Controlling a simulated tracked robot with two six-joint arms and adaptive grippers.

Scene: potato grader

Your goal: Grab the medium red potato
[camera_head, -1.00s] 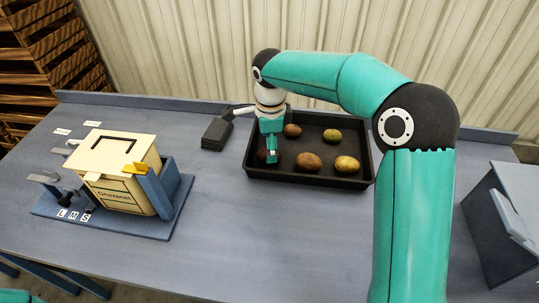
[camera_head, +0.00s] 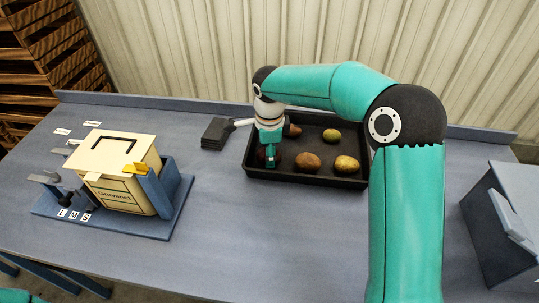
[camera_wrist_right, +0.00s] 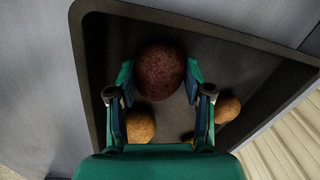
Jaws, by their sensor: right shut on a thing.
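A dark red potato (camera_wrist_right: 160,72) lies in the black tray (camera_head: 318,181), near the tray's wall in the right wrist view. My right gripper (camera_wrist_right: 160,85) is around it, with one finger on each side, shut on it. In the head view my right gripper (camera_head: 270,160) reaches down into the left part of the tray and mostly hides this potato. My left gripper does not show in the head view.
Other potatoes lie in the tray: a brown one (camera_head: 308,162), a yellow one (camera_head: 346,165) and a greenish one (camera_head: 332,135). A cream box (camera_head: 122,178) on a blue stand is at the left. A dark block (camera_head: 217,133) lies left of the tray. A grey-blue bin (camera_head: 505,220) stands at the right.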

